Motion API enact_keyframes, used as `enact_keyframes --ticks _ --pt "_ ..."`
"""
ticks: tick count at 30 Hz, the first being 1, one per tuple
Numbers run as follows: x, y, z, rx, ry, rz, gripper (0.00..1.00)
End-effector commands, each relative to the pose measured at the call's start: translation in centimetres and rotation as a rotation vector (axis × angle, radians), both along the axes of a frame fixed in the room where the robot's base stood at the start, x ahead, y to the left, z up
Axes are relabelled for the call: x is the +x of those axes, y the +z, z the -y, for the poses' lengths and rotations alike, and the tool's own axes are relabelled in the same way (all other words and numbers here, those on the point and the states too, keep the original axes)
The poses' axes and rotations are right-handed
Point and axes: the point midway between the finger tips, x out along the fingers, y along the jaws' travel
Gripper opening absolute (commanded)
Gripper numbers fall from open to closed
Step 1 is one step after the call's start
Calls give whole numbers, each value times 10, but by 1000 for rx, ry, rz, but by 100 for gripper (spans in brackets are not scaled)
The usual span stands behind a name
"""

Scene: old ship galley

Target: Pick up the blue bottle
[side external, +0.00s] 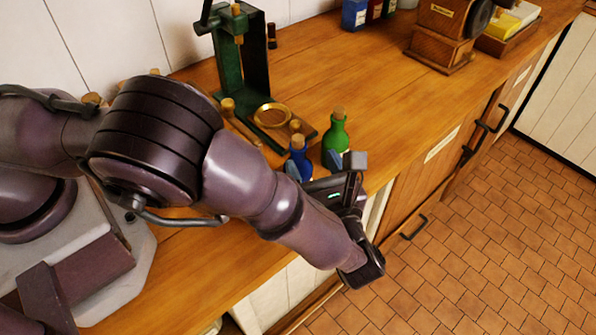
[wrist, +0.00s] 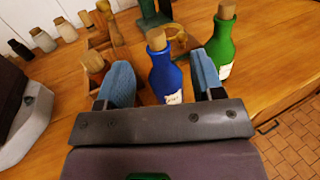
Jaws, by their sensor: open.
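The blue bottle (wrist: 167,80) stands upright on the wooden counter, with a cork in its neck and a pale label on its front. In the wrist view it is between the two blue-padded fingers of my gripper (wrist: 163,84), with a gap visible on its left side; the right finger is close to it. My gripper is open. In the side view the blue bottle (side external: 298,160) is partly hidden by my gripper (side external: 322,170). A green corked bottle (side external: 336,138) stands just right of it, and also shows in the wrist view (wrist: 219,48), beyond the right finger.
A green metal stand with a brass ring (side external: 272,115) is behind the bottles. A wooden rack with stoppers (wrist: 105,35) and small jars (wrist: 42,40) are at the left. A wooden grinder (side external: 440,35) stands far back. The counter's front edge is close at the right.

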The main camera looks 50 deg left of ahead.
Motion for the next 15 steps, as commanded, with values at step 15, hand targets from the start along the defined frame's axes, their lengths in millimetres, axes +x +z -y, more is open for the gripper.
enact_keyframes --ticks 15 --pt "19 -6 -59 -1 3 0 61"
